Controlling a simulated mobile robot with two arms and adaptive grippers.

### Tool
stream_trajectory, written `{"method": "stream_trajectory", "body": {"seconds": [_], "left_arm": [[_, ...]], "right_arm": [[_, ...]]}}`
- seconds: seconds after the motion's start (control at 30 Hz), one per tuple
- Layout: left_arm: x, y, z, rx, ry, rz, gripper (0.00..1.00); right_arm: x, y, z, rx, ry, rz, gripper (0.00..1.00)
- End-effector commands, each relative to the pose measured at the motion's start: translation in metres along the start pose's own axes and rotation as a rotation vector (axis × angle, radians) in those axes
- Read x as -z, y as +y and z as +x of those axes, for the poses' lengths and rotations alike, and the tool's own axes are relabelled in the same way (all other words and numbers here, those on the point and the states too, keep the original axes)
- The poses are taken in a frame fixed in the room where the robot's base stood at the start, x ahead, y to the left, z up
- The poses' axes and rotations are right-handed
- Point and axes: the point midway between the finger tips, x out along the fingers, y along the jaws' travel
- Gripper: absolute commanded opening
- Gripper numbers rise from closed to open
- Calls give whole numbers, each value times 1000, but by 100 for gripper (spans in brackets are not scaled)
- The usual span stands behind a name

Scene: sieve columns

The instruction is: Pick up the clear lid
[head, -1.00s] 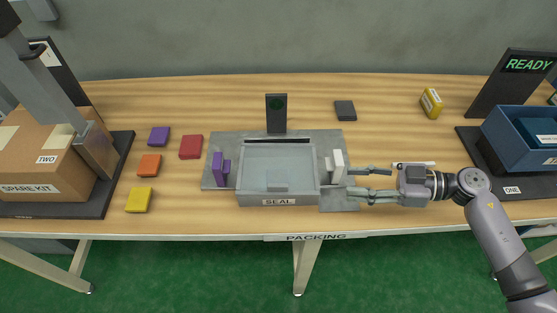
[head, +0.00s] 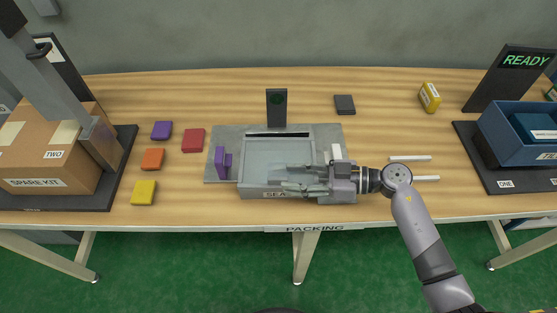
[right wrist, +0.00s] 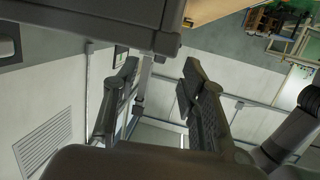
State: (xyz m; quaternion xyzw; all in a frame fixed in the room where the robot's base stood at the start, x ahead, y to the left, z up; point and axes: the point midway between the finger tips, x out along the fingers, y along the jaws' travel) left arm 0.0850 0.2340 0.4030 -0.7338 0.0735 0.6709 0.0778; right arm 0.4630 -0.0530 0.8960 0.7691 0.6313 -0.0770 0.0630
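A grey open-topped box labelled SEAL (head: 250,191) stands on a grey plate at the table's middle. A pale, see-through pane (head: 268,152) seems to lie within its rim; I cannot tell for sure that this is the clear lid. My right gripper (head: 290,178) is level, pointing left, over the box's front right part. Its two fingers are apart with nothing visible between them, also in the right wrist view (right wrist: 160,85). I cannot tell whether it touches the box. It hides part of the box. My left gripper is not in view.
A purple block piece (head: 221,162) stands left of the box, and a dark post (head: 277,110) behind it. Two white bars (head: 410,158) lie to the right. Coloured blocks (head: 193,140) lie left. A cardboard box (head: 50,150) and a blue bin (head: 515,140) flank the table.

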Motion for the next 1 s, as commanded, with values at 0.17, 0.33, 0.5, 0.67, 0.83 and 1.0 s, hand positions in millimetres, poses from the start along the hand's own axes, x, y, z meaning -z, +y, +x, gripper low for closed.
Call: {"method": "stream_trajectory", "body": {"seconds": [0.17, 0.33, 0.5, 0.67, 0.83, 1.0], "left_arm": [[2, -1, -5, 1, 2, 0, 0], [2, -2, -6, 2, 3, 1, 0], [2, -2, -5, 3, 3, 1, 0], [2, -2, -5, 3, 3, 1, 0], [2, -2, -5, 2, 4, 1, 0], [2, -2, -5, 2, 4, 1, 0]], "right_arm": [[-1, 0, 26, 1, 4, 0, 39], [-3, 0, 34, 0, 1, -1, 39], [-4, 0, 34, 0, 0, -1, 38], [-4, 0, 34, 0, 0, 0, 28], [-4, 0, 33, 0, 0, 0, 16], [-4, 0, 33, 0, 0, 0, 5]]}}
